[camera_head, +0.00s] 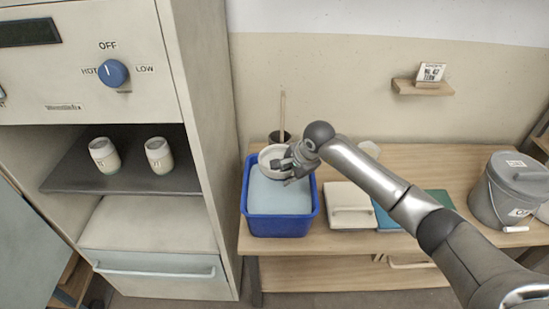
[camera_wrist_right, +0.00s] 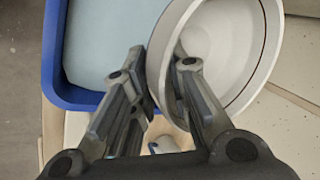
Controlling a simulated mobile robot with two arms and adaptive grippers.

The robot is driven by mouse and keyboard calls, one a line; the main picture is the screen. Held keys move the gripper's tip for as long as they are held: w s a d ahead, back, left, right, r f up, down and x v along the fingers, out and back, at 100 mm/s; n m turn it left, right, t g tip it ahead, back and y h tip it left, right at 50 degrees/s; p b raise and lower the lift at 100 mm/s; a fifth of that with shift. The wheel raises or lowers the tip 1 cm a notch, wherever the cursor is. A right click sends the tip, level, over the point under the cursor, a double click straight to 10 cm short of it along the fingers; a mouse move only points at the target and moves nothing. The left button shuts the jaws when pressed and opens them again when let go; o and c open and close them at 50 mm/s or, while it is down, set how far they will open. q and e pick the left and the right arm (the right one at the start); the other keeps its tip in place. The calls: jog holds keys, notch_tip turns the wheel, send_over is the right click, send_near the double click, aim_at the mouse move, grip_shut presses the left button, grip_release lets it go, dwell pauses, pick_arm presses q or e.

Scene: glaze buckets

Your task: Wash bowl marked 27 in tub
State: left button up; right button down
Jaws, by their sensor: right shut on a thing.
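A white bowl (camera_head: 270,158) is in my right gripper (camera_head: 290,166), at the back of the blue tub (camera_head: 281,227). The tub holds pale blue water (camera_head: 268,195). In the right wrist view the bowl (camera_wrist_right: 228,50) is tilted, and the fingers of my right gripper (camera_wrist_right: 160,85) are shut on its wall. The blue tub rim (camera_wrist_right: 85,100) lies to the left there. The bowl is over the tub's back part; I cannot tell whether it touches the water. No number on the bowl can be read. My left gripper is not in view.
A white lidded box (camera_head: 349,200) and teal flat items stand right of the tub on the wooden table (camera_head: 430,155). A grey lidded bucket (camera_head: 508,190) is at the far right. A cabinet with two cups (camera_head: 104,155) stands left. A wall shelf (camera_head: 422,88) holds a small sign.

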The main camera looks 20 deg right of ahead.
jog(key=shift+w+a+f, duration=0.1)
jog(key=shift+w, duration=0.35)
jog(key=shift+s+d+f+b, duration=0.2)
jog(key=shift+s+b, duration=0.15)
jog(key=shift+s, duration=0.3)
pick_arm(q)
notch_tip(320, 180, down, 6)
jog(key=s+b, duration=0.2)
jog(key=b, duration=0.3)
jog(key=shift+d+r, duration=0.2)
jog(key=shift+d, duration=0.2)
pick_arm(e)
jog(key=f, duration=0.5)
jog(key=shift+w+f, duration=0.2)
jog(key=shift+f, duration=0.15)
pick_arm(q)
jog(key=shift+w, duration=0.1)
